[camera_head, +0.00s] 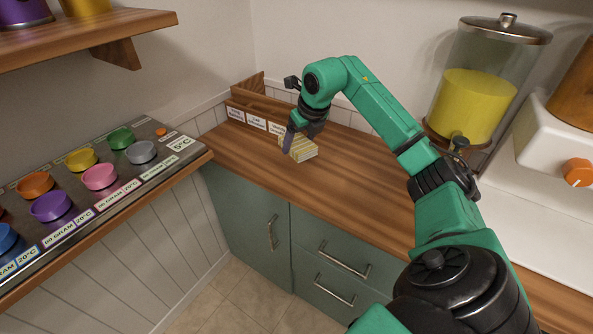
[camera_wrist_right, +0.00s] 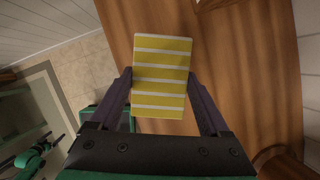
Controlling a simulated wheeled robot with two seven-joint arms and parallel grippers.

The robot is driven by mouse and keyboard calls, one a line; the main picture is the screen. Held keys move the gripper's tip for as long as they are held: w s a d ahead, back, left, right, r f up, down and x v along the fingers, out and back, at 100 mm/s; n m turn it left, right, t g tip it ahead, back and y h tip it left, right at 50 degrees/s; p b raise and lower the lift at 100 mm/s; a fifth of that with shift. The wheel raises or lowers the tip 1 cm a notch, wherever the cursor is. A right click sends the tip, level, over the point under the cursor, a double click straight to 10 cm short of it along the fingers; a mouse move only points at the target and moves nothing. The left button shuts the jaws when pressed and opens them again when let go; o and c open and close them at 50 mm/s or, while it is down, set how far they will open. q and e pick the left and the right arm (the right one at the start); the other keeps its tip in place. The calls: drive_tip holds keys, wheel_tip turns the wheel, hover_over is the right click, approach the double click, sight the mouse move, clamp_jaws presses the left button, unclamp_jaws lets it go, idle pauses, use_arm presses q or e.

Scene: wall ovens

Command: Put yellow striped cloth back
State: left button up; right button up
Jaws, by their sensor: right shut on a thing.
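The yellow striped cloth (camera_head: 304,149) is a small folded block with white stripes. My right gripper (camera_head: 289,142) is shut on it, above the wooden counter near the back corner. In the right wrist view the cloth (camera_wrist_right: 161,78) sits between the two dark fingers of the gripper (camera_wrist_right: 162,92). Whether the cloth touches the counter is hard to tell. A wooden box with labelled compartments (camera_head: 256,122) stands just behind and to the left of the gripper. The arm hides part of the box.
The wooden counter (camera_head: 345,185) is bare in front of the cloth. A glass dispenser with yellow liquid (camera_head: 472,105) stands at the back right. A shelf of coloured cups (camera_head: 85,185) juts out at left, with a wall shelf (camera_head: 90,38) above it.

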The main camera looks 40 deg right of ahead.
sight(309, 149)
wheel_tip(309, 149, down, 9)
drive_tip(key=shift+d+p, duration=0.1)
drive_tip(key=shift+p, duration=0.4)
use_arm(q)
drive_tip(key=shift+d+r, duration=0.45)
drive_tip(key=shift+d, duration=0.15)
use_arm(e)
drive_tip(key=shift+d+f, duration=0.1)
drive_tip(key=shift+f, duration=0.25)
drive_tip(key=shift+f, duration=0.15)
drive_tip(key=o, duration=1.1)
use_arm(q)
drive_tip(key=shift+a+f, duration=0.1)
use_arm(e)
drive_tip(key=shift+o, duration=0.3)
drive_tip(key=shift+r, duration=0.35)
drive_tip(key=b+v, duration=0.2)
drive_tip(key=v, duration=1)
drive_tip(key=shift+s+f, duration=0.1)
use_arm(q)
drive_tip(key=shift+a+f, duration=0.1)
drive_tip(key=shift+f, duration=0.7)
